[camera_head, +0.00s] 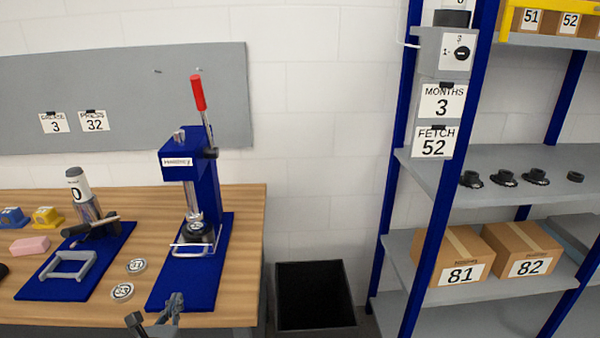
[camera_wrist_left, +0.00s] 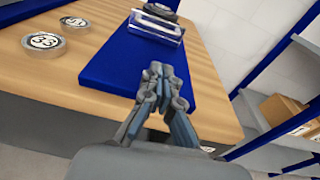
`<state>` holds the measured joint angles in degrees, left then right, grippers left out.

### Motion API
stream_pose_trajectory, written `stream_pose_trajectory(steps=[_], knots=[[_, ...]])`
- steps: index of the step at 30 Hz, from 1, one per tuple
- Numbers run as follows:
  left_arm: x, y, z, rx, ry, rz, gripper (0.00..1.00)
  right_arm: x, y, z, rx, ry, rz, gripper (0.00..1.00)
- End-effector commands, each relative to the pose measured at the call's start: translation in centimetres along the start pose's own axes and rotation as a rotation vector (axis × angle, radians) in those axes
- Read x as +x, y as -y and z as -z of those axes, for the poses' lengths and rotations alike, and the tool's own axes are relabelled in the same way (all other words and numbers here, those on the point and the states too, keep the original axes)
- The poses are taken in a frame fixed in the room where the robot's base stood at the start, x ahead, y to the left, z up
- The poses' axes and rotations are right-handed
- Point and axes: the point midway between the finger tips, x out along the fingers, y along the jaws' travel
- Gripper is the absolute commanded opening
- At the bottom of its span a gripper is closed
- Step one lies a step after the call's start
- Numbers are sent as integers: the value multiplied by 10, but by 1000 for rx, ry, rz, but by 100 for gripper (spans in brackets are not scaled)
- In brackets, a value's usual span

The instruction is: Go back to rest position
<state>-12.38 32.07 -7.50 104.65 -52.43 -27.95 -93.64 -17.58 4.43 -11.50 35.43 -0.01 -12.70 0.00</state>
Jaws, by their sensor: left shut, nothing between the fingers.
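My left gripper (camera_head: 172,304) is low in the head view, at the front edge of the workbench (camera_head: 250,215). It is shut and empty, and it also shows in the left wrist view (camera_wrist_left: 156,72). In both views it appears over or in front of the near end of the blue base plate (camera_head: 190,285) of the press. The blue press (camera_head: 208,185) stands upright with its red-tipped lever (camera_head: 198,92) raised. A dark round piece (camera_head: 197,231) sits under the ram. My right gripper is not in view.
Two round numbered discs (camera_head: 122,292) (camera_head: 136,266) lie left of the press. Further left is a blue board (camera_head: 60,287) with a grey frame. A black bin (camera_head: 315,298) stands between the bench and the blue-posted shelves (camera_head: 440,180), which hold boxes (camera_head: 455,260) and black parts.

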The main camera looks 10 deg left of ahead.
Motion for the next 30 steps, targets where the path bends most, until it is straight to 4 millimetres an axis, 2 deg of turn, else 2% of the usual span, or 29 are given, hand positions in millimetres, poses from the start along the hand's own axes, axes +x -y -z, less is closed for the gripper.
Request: stream_pose_trajectory(steps=[2, 5, 8, 9, 12, 15, 21, 30], knots=[[-9, 2, 6, -131, -23, -31, 0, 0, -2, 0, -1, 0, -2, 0], [-32, 4, 20, -458, -78, -127, 0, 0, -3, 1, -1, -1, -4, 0], [-68, 9, 44, -904, -158, -287, 0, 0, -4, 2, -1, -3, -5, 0], [-86, 14, 55, -1085, -192, -365, 0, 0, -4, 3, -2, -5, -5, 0], [-129, 27, 79, -1478, -263, -572, 0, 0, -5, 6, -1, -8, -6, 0], [-166, 42, 96, -1751, -310, -761, 0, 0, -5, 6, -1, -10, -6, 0], [-224, 70, 110, -2087, -364, -1079, 0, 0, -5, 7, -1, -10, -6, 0], [-298, 107, 112, -2364, -393, -1524, 0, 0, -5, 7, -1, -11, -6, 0]])
